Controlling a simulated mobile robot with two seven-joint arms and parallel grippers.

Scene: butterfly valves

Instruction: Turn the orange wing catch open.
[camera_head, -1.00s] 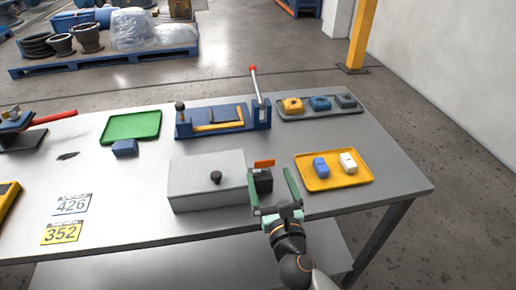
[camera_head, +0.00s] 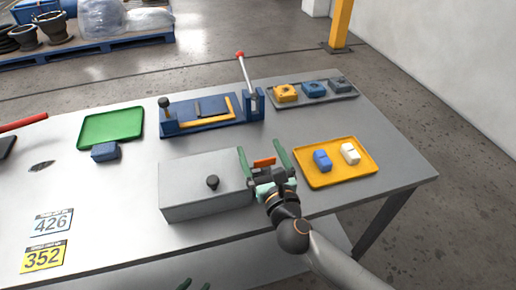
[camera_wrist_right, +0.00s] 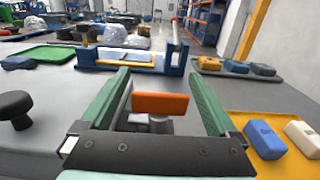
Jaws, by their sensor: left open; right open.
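The orange wing catch (camera_head: 264,161) is a small flat piece at the right end of the grey box (camera_head: 205,192). In the right wrist view the catch (camera_wrist_right: 161,104) looks like an upright orange plate, broad side towards me, above a grey stem. My right gripper (camera_head: 262,151) is open with its green fingers on either side of the catch. In the right wrist view, gaps show between the catch and both fingers (camera_wrist_right: 158,78). The catch's base is partly hidden by my gripper. My left gripper (camera_head: 194,286) shows only green fingertips at the bottom edge, apart and empty.
A black knob (camera_head: 212,182) stands on the grey box. A yellow tray (camera_head: 335,183) with a blue and a white block lies close to the right. A blue fixture (camera_head: 205,122) with a red-tipped lever stands behind. A green tray (camera_head: 110,128) lies at the back left.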

